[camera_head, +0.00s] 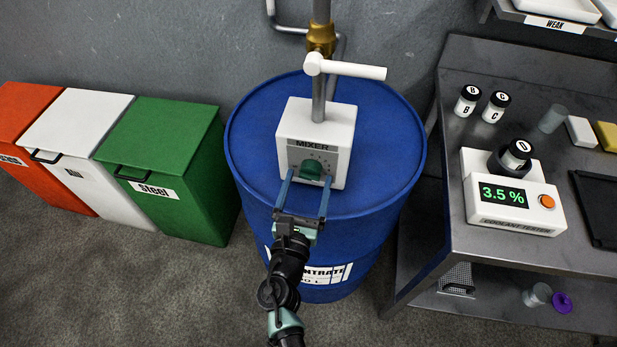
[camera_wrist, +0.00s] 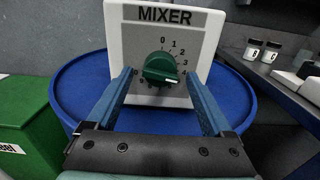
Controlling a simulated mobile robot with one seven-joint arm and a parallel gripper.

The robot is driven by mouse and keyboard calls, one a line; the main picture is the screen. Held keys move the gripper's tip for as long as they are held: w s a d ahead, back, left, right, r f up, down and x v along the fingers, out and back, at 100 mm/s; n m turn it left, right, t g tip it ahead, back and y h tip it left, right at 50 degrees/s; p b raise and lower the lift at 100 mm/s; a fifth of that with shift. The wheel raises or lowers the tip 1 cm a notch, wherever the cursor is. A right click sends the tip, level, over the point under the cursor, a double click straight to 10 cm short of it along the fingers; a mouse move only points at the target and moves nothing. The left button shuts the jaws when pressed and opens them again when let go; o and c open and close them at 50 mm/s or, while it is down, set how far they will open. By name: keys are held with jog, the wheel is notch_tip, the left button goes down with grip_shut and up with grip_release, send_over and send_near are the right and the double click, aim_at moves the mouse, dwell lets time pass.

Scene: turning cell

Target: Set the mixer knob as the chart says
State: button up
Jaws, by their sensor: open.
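The white mixer box (camera_head: 335,124) stands on the blue drum, with a green knob (camera_head: 311,169) on its dial plate. In the wrist view the knob (camera_wrist: 158,66) has a white mark pointing right and slightly down, near the 4 or just past it; the exact number is unclear. My gripper (camera_head: 308,177) is open, its two blue fingers on either side of the knob. In the wrist view the fingertips (camera_wrist: 158,74) reach the dial's sides; whether they touch the knob cannot be told. No chart is readable in these views.
The coolant tester (camera_head: 510,205) on the right bench (camera_head: 460,135) reads 3.5 %, with vial D in it. Vials B (camera_head: 467,104) and C (camera_head: 495,107) stand behind. A pipe with a white lever (camera_head: 345,69) rises by the mixer. Bins, including green Steel (camera_head: 160,140), stand left.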

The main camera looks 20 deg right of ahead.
jog(key=shift+w+d, duration=0.35)
jog(key=shift+w, duration=0.15)
grip_shut()
